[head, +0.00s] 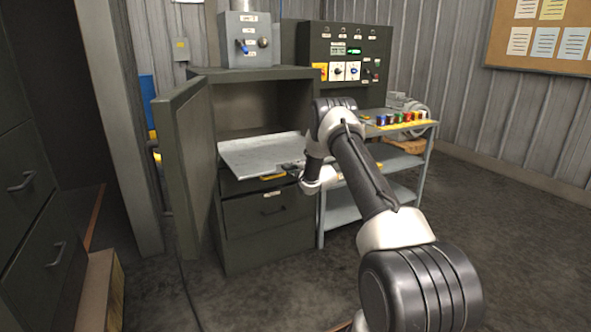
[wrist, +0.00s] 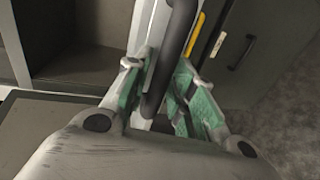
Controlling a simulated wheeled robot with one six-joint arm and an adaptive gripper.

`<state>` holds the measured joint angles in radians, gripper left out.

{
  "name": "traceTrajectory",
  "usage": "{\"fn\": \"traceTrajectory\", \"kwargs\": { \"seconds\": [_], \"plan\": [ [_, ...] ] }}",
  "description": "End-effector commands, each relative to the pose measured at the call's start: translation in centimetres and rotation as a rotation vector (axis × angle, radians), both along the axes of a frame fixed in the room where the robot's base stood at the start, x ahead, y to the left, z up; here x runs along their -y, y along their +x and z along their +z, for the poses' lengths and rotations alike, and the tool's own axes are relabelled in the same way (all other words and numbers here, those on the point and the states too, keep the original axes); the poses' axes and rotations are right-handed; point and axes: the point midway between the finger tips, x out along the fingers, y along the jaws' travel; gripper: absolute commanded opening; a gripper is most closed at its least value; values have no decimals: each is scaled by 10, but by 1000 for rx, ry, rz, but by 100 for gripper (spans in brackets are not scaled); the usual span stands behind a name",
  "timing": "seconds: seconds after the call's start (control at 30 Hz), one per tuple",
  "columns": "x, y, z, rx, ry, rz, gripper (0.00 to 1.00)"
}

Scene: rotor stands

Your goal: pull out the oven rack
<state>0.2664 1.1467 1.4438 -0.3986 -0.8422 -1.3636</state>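The oven is a dark grey cabinet (head: 268,74) with its door (head: 190,150) swung open to the left. Its rack, a flat light-grey metal sheet (head: 255,152), juts out past the front of the opening; its pale edge also shows in the wrist view (wrist: 146,35). My gripper (head: 298,170) is at the rack's front edge, small and partly hidden by my arm in the head view. In the wrist view, its green-padded fingers (wrist: 162,82) lie on both sides of the dark bar handle (wrist: 180,28) and appear closed on it.
Below the rack is a drawer (head: 270,208) with a dark handle. A grey shelf cart (head: 410,130) with coloured pieces stands close on the right. A box (head: 100,290) lies at the lower left. The floor before the oven is clear.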

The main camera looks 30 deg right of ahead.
Motion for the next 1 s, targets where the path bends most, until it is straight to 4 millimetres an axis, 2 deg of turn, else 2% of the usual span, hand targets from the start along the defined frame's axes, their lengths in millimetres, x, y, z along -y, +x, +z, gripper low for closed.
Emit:
{"fn": "traceTrajectory", "kwargs": {
  "seconds": [0.27, 0.37, 0.7, 0.83, 1.0],
  "plan": [
    [0, -6, 2, 0, 1, 0, 25],
    [1, -21, 6, 0, 1, -1, 25],
    [4, -93, 20, -1, 1, -1, 25],
    [4, -110, 23, -1, 1, 0, 25],
    [4, -118, 25, 0, 0, 0, 25]
  ]
}}
